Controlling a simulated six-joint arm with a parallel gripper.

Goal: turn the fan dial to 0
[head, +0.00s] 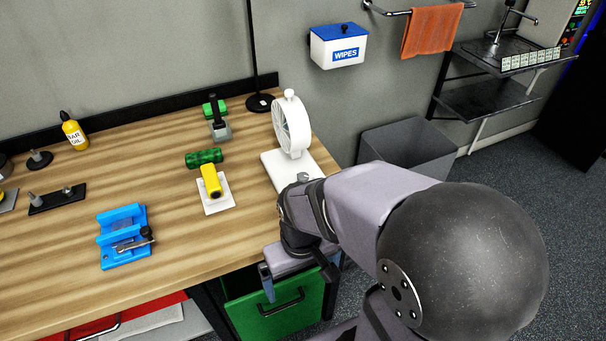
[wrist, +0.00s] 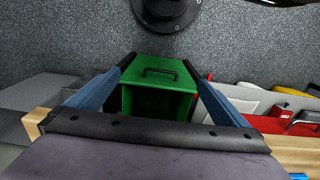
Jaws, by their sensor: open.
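The white fan (head: 292,125) stands at the right end of the wooden workbench (head: 165,235) on a flat white base (head: 280,168). A small grey dial (head: 303,177) sits at the front of that base, partly against my arm in the head view. Its setting cannot be read. My gripper (head: 300,276) is below and in front of the fan, beyond the bench's front edge and apart from the dial. In the wrist view my gripper (wrist: 158,68) is open and empty, pointing down over a green drawer. The fan is not in the wrist view.
The green drawer (head: 275,312) is below the bench edge; it also shows in the wrist view (wrist: 158,100). A yellow-handled item (head: 210,181), a green cylinder (head: 204,158) and a blue vise (head: 125,236) are left of the fan. A grey bin (head: 405,147) stands right.

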